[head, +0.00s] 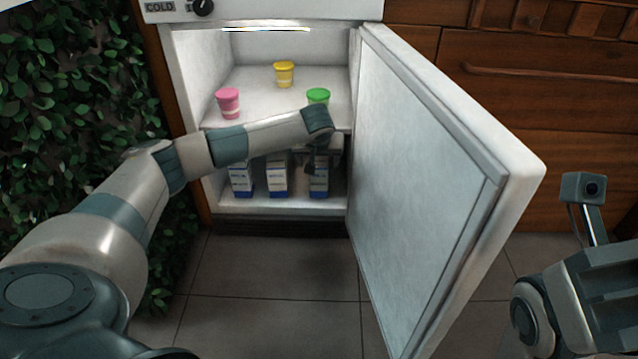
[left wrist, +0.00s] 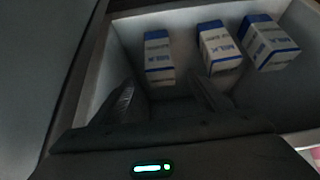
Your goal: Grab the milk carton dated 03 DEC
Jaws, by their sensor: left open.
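Three white and blue milk cartons stand in a row on the fridge's lower level: a left one (head: 241,180), a middle one (head: 277,180) and a right one (head: 319,183). In the left wrist view they show as a left carton (left wrist: 158,60), a middle carton (left wrist: 218,48) and a right carton (left wrist: 268,42). No date is readable on any of them. My left gripper (head: 313,166) reaches in at the right carton in the head view. In the left wrist view my open left gripper (left wrist: 165,98) has its fingers apart, with the left carton beyond the gap, not held.
The shelf (head: 262,100) above holds a pink tub (head: 228,103), a yellow tub (head: 284,74) and a green-lidded tub (head: 318,96). The open fridge door (head: 430,190) stands close on the right. Leaves (head: 70,110) cover the left side.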

